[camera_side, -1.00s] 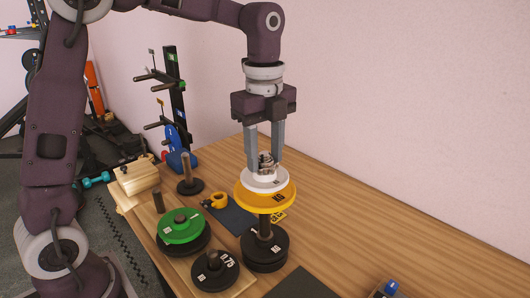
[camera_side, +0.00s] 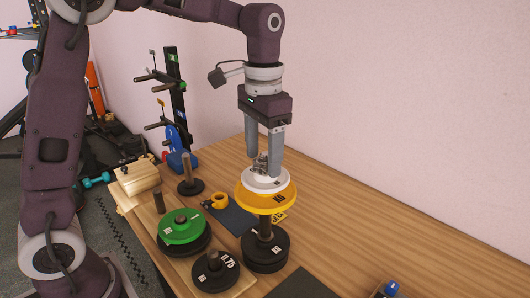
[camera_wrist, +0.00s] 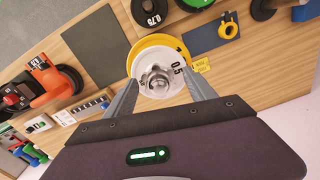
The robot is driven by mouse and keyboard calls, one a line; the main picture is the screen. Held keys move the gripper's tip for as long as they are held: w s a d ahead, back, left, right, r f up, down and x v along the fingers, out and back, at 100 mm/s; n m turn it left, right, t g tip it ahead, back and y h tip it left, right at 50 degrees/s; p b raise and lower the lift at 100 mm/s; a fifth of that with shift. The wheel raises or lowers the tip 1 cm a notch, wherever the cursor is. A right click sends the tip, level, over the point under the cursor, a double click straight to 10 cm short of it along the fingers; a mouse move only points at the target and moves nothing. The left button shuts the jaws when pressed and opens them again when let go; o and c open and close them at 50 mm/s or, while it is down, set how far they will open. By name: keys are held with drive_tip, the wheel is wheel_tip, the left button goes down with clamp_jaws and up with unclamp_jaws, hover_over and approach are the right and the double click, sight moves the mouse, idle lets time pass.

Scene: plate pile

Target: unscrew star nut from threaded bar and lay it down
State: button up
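The star nut (camera_side: 261,163), a small grey metal piece, sits on top of a white plate (camera_side: 266,186) marked 0.5. In the wrist view the nut (camera_wrist: 157,82) shows at the middle of the white plate. A yellow plate (camera_side: 268,201) lies under the white one on an upright bar (camera_side: 264,226), which is mostly hidden by the plates. My gripper (camera_side: 263,165) points down over the nut, one finger on each side. The wrist view shows my gripper (camera_wrist: 160,79) open, with visible space between its fingers and the nut.
Black plates (camera_side: 265,251) lie at the bar's foot. A green plate (camera_side: 182,227) and a black 0.75 plate (camera_side: 215,271) stand to its left. The table at right is mostly clear.

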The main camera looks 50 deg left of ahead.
drive_tip(key=shift+w+d, duration=0.1)
idle(0.3)
drive_tip(key=shift+m, duration=1.2)
drive_tip(key=m, duration=0.5)
drive_tip(key=shift+r, duration=0.1)
drive_tip(key=m, duration=1)
drive_tip(key=shift+m, duration=0.3)
drive_tip(key=c, duration=1.2)
